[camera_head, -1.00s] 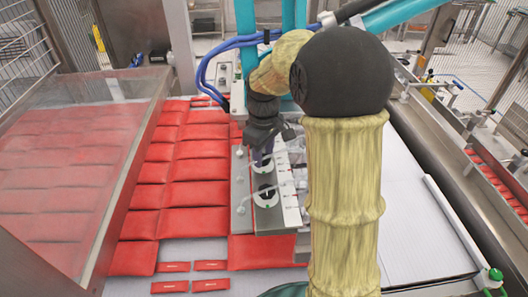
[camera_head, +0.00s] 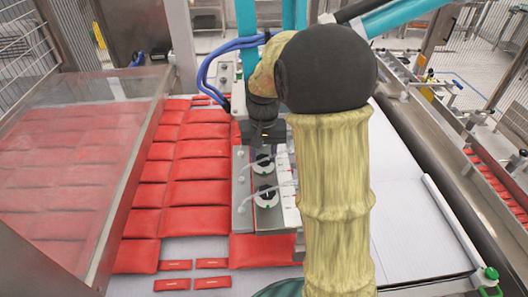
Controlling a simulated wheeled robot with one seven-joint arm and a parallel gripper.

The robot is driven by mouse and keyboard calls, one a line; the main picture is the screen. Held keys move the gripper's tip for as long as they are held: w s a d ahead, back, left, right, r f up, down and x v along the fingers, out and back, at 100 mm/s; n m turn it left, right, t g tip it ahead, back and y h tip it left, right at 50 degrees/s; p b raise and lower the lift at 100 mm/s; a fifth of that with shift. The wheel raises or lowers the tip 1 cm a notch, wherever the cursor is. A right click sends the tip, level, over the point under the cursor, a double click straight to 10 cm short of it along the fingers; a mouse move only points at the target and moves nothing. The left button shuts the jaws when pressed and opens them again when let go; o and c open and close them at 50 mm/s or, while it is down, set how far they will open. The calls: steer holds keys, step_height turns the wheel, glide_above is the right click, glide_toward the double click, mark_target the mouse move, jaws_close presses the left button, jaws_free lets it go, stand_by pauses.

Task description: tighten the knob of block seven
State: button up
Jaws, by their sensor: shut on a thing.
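A metal block unit (camera_head: 244,205) with round white dials and dark knobs stands over the belt near the picture's middle. Two knobs show: a front knob (camera_head: 265,194) and one behind it (camera_head: 263,163). My gripper (camera_head: 263,145) is dark and points down at the far end of the unit, behind the two knobs in view. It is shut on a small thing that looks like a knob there. Its fingertips and most of that knob are hidden. I cannot read block numbers, so I cannot tell which is block seven.
Red packets (camera_head: 195,195) lie in rows on the belt left of the unit. A clear sloping guard (camera_head: 75,150) is at the left. A white flat surface (camera_head: 410,220) lies right of my arm. Blue hoses (camera_head: 215,62) hang behind the gripper.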

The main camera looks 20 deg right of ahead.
mark_target(264, 158)
steer(key=m+p, duration=0.1)
steer(key=m, duration=0.5)
steer(key=shift+r+p, duration=0.15)
steer(key=shift+p, duration=0.25)
steer(key=m+p, duration=0.1)
steer(key=m, duration=0.2)
steer(key=shift+w+a+m, duration=0.1)
steer(key=shift+m, duration=0.3)
steer(key=shift+m+p, duration=0.8)
steer(key=shift+m, duration=0.6)
steer(key=o, duration=1)
step_height(264, 158, up, 17)
steer(key=b, duration=0.3)
